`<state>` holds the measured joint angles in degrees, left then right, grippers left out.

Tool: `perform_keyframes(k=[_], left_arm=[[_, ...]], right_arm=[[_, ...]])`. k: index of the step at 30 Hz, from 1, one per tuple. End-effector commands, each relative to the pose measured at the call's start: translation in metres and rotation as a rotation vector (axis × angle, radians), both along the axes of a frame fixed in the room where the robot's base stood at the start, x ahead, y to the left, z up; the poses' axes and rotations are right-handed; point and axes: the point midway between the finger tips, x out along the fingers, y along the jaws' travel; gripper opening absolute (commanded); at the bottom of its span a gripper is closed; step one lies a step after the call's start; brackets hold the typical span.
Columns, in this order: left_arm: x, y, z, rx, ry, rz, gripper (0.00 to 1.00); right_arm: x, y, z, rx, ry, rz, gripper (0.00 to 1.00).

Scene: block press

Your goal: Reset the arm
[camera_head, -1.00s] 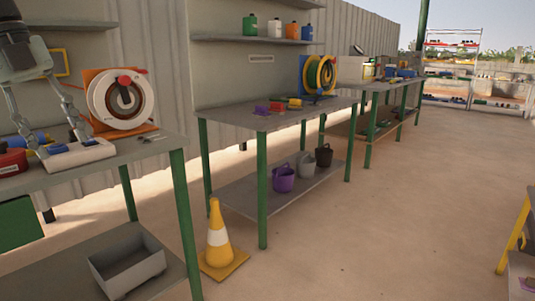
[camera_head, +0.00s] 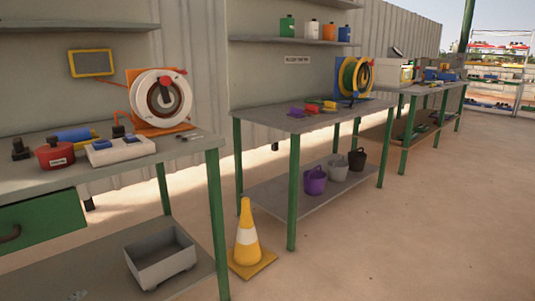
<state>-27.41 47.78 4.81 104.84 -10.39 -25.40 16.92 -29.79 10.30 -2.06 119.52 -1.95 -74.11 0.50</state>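Neither of my grippers shows in the head view now, and no arm is in the picture. A white block with blue tops (camera_head: 119,149) lies on the near table (camera_head: 190,152). A red round container (camera_head: 55,153) stands to its left on the same table. A blue cylinder (camera_head: 74,135) lies behind them. Nothing covers these things.
A cable reel (camera_head: 160,97) stands at the back of the near table. A grey tray (camera_head: 160,258) sits on its lower shelf. A yellow cone (camera_head: 247,236) stands on the floor beside it. A second table (camera_head: 270,119) lies beyond. The floor at right is clear.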

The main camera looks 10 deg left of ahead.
Motion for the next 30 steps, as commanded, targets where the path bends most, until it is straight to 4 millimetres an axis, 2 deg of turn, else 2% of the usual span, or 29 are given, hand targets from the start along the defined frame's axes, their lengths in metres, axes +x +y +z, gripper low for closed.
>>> perform_keyframes(k=[1, 3, 6, 9, 12, 15, 20, 30], left_arm=[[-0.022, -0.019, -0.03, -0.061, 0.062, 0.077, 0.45], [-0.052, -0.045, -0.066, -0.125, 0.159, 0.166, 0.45], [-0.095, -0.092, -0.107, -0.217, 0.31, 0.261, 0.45], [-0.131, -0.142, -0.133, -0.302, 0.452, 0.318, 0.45], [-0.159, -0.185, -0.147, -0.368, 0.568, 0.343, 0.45], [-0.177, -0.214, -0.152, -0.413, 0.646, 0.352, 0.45], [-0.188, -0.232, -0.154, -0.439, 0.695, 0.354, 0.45], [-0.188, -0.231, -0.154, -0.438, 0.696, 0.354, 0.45]], right_arm=[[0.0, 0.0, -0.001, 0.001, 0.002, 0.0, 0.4], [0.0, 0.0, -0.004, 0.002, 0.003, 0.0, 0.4], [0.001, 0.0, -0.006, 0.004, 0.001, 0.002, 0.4], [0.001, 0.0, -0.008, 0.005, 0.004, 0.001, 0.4], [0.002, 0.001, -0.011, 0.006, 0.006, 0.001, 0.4], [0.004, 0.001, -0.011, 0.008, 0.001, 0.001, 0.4], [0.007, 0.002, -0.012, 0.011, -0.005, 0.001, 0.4], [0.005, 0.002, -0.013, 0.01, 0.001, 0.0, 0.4]])
